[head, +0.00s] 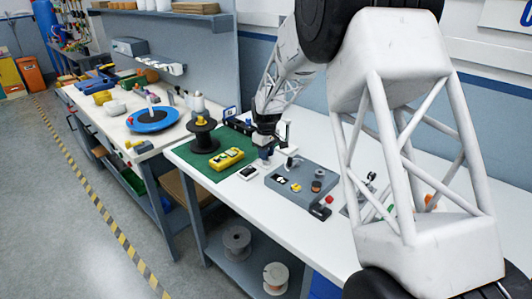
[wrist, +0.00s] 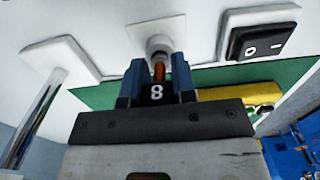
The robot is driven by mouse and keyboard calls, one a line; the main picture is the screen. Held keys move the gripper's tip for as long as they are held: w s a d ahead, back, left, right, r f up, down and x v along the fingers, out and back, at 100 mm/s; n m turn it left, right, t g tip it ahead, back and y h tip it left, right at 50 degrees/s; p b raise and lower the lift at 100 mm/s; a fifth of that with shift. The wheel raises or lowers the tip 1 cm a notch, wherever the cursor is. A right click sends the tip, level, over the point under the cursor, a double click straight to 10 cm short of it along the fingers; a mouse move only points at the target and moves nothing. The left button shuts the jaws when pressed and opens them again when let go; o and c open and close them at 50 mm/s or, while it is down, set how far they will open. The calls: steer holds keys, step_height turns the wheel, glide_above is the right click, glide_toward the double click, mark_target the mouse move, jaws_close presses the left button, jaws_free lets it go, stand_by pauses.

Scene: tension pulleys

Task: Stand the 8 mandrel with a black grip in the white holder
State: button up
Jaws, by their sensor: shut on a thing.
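My gripper (wrist: 156,78) has blue fingers, shut on the black grip (wrist: 157,93) marked 8 of the mandrel. In the head view my gripper (head: 266,151) is low over the bench by the green mat; the mandrel is too small to make out there.
A black switch (wrist: 257,41) marked 0 and I is close on the right; a white block (wrist: 50,52) is on the left. A grey panel (head: 318,173) with small parts lies to the right.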

steer(key=shift+f, duration=0.4)
stand_by(0.4)
steer(key=o, duration=1.3)
steer(key=shift+r, duration=0.15)
steer(key=shift+r, duration=3.85)
